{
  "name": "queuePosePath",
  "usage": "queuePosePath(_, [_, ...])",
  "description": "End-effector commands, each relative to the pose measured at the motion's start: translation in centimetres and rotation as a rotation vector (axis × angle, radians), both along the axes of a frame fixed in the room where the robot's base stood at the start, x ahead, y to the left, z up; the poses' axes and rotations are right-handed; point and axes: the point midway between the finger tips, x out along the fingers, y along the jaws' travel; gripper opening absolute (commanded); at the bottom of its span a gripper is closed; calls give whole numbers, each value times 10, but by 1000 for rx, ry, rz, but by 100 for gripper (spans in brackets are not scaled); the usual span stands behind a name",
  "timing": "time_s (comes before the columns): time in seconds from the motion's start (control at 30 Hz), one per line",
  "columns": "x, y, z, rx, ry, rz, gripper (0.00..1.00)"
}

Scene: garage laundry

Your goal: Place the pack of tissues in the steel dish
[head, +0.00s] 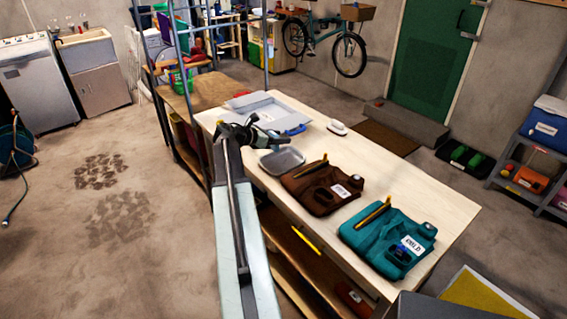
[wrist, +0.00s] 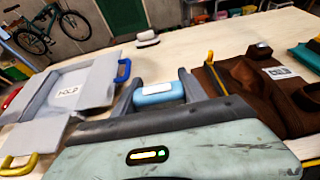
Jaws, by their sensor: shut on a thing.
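My gripper (head: 262,134) is above the table, just beyond and left of the steel dish. In the wrist view, my gripper (wrist: 157,84) is shut on a light blue and white pack of tissues (wrist: 158,93), with one finger on each side. In the head view the pack is too small and covered to make out clearly. The steel dish (head: 283,161) is a shallow grey rectangular tray on the table, and it looks empty. The dish cannot be made out in the wrist view.
A grey open case (head: 262,110) with a blue handle lies beyond my gripper. A brown labelled bag (head: 322,187) sits right of the dish, and a teal one (head: 388,238) further right. A small white object (head: 337,128) stands at the back.

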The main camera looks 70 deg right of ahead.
Motion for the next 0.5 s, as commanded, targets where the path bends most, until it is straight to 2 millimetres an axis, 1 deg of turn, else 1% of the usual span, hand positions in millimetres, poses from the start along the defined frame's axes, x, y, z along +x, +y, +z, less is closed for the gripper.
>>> queuePosePath(0.03, [-5, -23, 2, -1, 0, -4, 12])
queuePosePath(0.1, [-12, -40, 3, -3, 0, -2, 12])
queuePosePath(0.13, [-15, -44, 3, -3, 1, -3, 12])
queuePosePath(0.2, [-18, -50, 3, -4, 2, -1, 12])
queuePosePath(0.3, [-19, -51, 2, -4, 1, 1, 12])
queuePosePath(0.37, [-20, -50, -2, -4, 1, 1, 12])
queuePosePath(0.47, [-20, -50, -19, -4, 1, 0, 12])
queuePosePath(0.5, [-20, -50, -28, -4, 1, 0, 12])
